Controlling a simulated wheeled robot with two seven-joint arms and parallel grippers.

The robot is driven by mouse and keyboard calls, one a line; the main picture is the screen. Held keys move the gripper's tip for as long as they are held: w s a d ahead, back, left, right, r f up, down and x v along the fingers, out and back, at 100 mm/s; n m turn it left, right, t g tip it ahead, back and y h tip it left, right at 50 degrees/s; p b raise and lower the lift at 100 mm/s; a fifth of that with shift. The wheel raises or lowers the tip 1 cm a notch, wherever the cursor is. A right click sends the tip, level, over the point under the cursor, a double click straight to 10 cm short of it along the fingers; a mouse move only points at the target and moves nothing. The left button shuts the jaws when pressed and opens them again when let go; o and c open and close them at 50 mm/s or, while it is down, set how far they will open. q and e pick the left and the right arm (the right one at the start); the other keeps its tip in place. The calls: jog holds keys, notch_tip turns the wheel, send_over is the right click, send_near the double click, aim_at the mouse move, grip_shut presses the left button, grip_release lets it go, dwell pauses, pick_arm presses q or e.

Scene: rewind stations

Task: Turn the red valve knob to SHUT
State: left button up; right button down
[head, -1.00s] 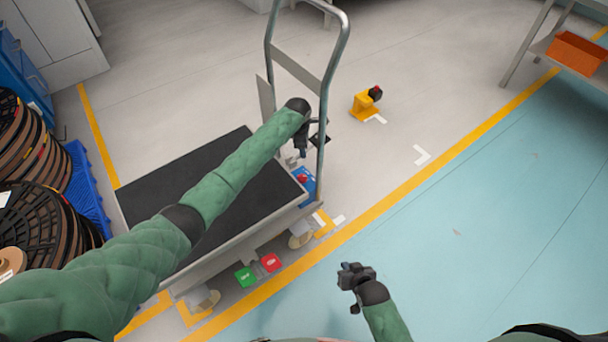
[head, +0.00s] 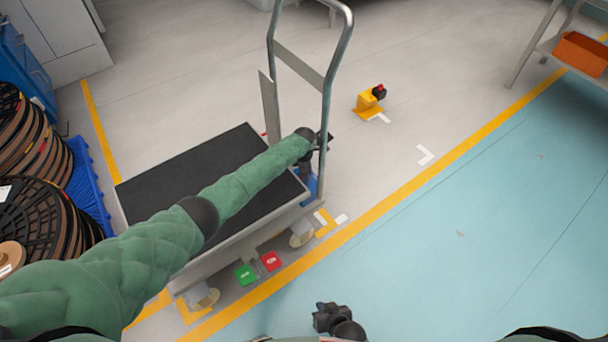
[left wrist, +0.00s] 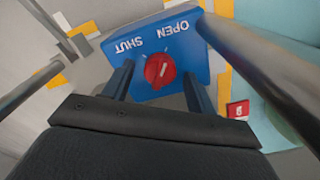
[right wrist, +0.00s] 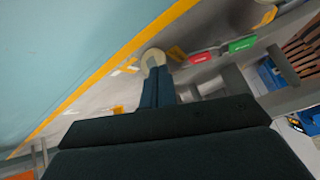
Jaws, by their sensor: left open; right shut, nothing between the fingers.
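The red valve knob (left wrist: 160,71) sits on a blue plate (left wrist: 150,45) marked OPEN and SHUT, which appear upside down in the left wrist view. A pale line marks the knob's face; I cannot tell exactly which word it points at. My left gripper (left wrist: 158,72) is open, with one finger on each side of the knob; I cannot tell whether they touch it. In the head view my left gripper (head: 305,168) hides the knob, and only part of the blue plate (head: 310,185) shows. My right gripper (head: 328,317) is shut and empty, low in the head view.
The plate is on a cart with a dark deck (head: 225,165) and a tall metal handle (head: 325,100) close beside my left gripper. Cable reels (head: 45,220) stand left.

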pick_arm(q)
jog(key=shift+f, duration=0.35)
